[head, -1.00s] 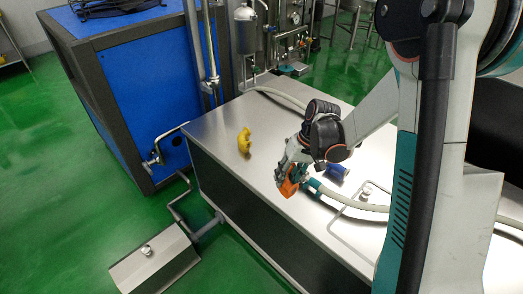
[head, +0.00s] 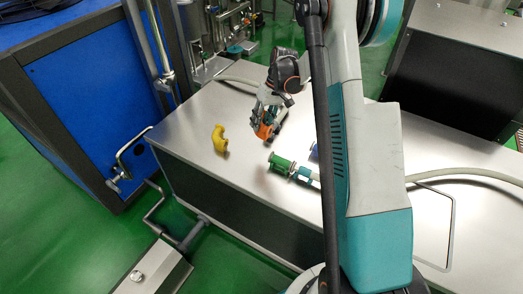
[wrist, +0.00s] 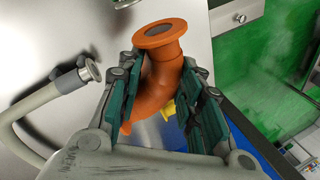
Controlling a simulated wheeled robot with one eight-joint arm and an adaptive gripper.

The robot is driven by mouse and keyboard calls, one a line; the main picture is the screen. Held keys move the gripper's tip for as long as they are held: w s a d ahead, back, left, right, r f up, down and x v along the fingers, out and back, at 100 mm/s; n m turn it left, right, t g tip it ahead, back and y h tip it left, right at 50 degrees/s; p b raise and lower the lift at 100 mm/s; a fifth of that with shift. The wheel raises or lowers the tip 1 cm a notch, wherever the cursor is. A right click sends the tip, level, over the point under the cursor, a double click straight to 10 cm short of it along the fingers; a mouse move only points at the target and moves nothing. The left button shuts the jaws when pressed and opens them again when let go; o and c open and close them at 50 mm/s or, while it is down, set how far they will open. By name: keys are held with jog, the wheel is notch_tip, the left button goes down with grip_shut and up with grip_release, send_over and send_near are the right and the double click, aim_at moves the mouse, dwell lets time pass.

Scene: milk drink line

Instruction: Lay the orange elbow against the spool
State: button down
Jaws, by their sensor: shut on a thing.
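My gripper (head: 264,122) is shut on the orange elbow (head: 265,131) and holds it over the steel table, beyond the green fitting in the head view. In the wrist view the elbow (wrist: 162,68) sits between the teal pads, its flanged end upward. A green flanged piece (head: 280,165), spool-like, lies at the hose end, apart from the elbow. A blue piece (head: 315,152) is mostly hidden behind my arm; I cannot tell which of these is the spool.
A yellow elbow (head: 219,139) stands on the steel table (head: 190,125) left of my gripper. A pale hose (head: 239,81) runs along the back. A bent metal rod frame (head: 450,232) lies at right. The table's front left area is clear.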

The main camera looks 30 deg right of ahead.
notch_tip(320, 180, down, 14)
jog(key=b, duration=0.3)
jog(key=shift+s+r+b, duration=0.1)
jog(key=shift+r+b, duration=0.15)
jog(key=shift+b, duration=0.1)
jog(key=shift+f, duration=0.15)
jog(key=c, duration=1.1)
grip_release()
jog(key=shift+r, duration=0.2)
jog(key=p+v, duration=0.4)
jog(key=v, duration=0.8)
